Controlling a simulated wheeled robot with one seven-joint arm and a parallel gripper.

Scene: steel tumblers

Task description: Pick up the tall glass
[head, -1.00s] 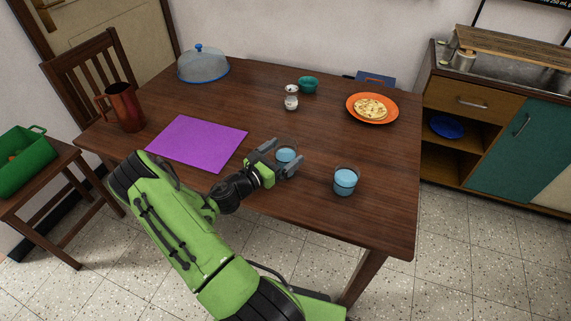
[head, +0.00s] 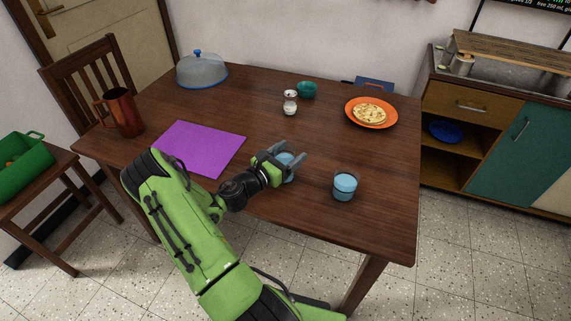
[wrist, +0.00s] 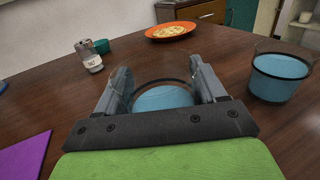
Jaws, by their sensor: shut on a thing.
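The wrist view shows this glass (wrist: 163,97) with a finger on either side, partly hidden by the gripper body. My gripper is shut on it. I cannot tell whether its base touches the table. A second, similar glass of blue liquid (head: 345,187) stands upright to the right, apart from the gripper. It also shows at the right of the wrist view (wrist: 279,77). Which glass is taller is not clear.
The wooden table (head: 240,97) holds a purple mat (head: 203,148), a red-brown pitcher (head: 124,114), a domed cover (head: 201,70), a salt shaker (head: 290,104), a teal bowl (head: 306,90) and an orange plate with flat food (head: 384,122). The table between plate and glasses is clear.

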